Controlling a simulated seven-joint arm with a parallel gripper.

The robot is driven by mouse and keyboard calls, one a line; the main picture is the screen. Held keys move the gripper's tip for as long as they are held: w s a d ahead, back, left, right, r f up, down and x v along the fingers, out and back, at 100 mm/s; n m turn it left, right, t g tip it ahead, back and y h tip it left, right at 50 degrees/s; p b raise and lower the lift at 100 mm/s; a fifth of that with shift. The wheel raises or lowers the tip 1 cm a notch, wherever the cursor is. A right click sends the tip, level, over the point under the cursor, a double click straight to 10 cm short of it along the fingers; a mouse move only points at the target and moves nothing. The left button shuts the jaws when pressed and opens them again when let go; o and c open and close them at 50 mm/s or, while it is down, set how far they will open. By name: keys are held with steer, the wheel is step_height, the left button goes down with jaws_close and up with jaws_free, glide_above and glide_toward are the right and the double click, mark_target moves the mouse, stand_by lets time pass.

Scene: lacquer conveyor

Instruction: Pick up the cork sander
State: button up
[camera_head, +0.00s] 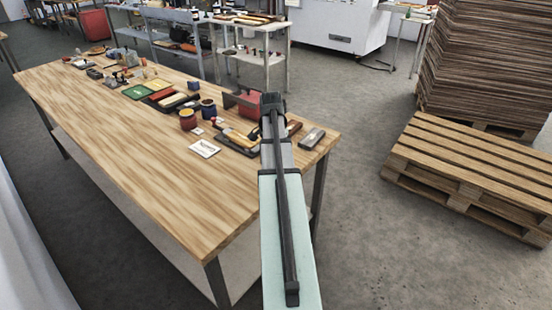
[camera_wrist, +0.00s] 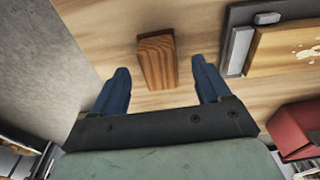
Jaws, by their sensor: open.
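A reddish-brown block with a grained top, which I take to be the cork sander (camera_wrist: 157,60), lies on the wooden table in the wrist view. In the head view my gripper (camera_head: 272,101) is over the table's far right end, and my arm hides part of the things below.
A dark tray (camera_wrist: 240,13) with a tan piece lies to the block's right, near the right finger. A red box (camera_wrist: 294,128) stands at lower right. The table edge is close on the left. A grey-topped block (camera_head: 312,138) lies near the right edge. The table's front (camera_head: 160,165) is clear.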

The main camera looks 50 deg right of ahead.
steer(key=shift+d+f, duration=0.1)
steer(key=shift+f, duration=0.85)
steer(key=c, duration=1.1)
